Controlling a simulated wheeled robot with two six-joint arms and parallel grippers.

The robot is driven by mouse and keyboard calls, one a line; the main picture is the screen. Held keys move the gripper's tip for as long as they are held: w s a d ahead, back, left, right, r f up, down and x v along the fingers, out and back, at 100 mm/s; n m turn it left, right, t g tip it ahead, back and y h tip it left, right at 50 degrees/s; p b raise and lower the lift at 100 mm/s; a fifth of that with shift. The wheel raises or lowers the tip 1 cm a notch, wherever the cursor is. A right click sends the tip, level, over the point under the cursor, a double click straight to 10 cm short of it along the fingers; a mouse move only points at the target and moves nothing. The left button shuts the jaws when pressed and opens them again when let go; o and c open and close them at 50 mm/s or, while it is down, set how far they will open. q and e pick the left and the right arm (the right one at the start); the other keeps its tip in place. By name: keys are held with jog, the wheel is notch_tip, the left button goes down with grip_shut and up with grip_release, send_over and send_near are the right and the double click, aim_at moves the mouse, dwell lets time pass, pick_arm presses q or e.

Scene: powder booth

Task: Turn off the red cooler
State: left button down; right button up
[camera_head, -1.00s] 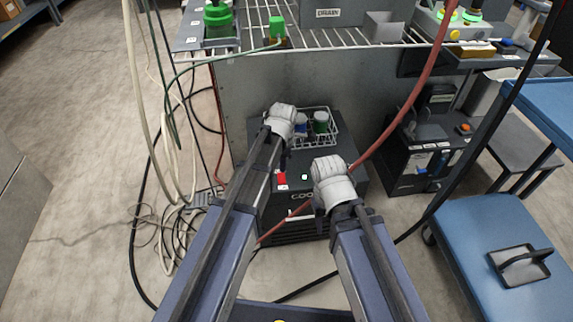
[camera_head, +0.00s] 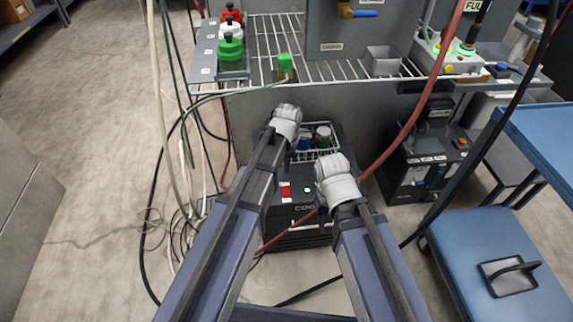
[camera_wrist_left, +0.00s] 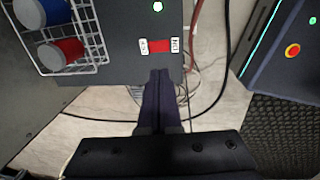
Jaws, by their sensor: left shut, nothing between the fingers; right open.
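The cooler (camera_head: 312,214) is a dark box on the floor under the wire shelf. Its top front has a lit red rocker switch (camera_head: 285,191) and a small green-white light (camera_head: 307,190). In the left wrist view the red switch (camera_wrist_left: 160,46) sits between two white labels. My left gripper (camera_wrist_left: 158,73) is shut and empty, its tips just below the switch in that picture; I cannot tell whether they touch the cooler. In the head view my right gripper (camera_head: 338,184) is in front of the cooler's right part, its fingers mostly hidden behind the white wrist.
A wire basket (camera_wrist_left: 95,35) with lidded jars stands on the cooler. The wire shelf (camera_head: 330,72) is above. A red hose (camera_head: 410,125) crosses at the right. Another dark unit (camera_head: 420,165) and a blue cart (camera_head: 490,250) stand right. Cables hang left.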

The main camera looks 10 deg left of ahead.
pick_arm(q)
jog(key=shift+w+a, duration=0.15)
jog(key=shift+w, duration=0.55)
jog(key=b, duration=1.4)
send_near(286, 188)
jog(key=f, duration=0.4)
jog(key=w+f, duration=0.1)
jog(key=f, duration=0.1)
jog(key=shift+a+f, duration=0.2)
jog(key=shift+f, duration=0.2)
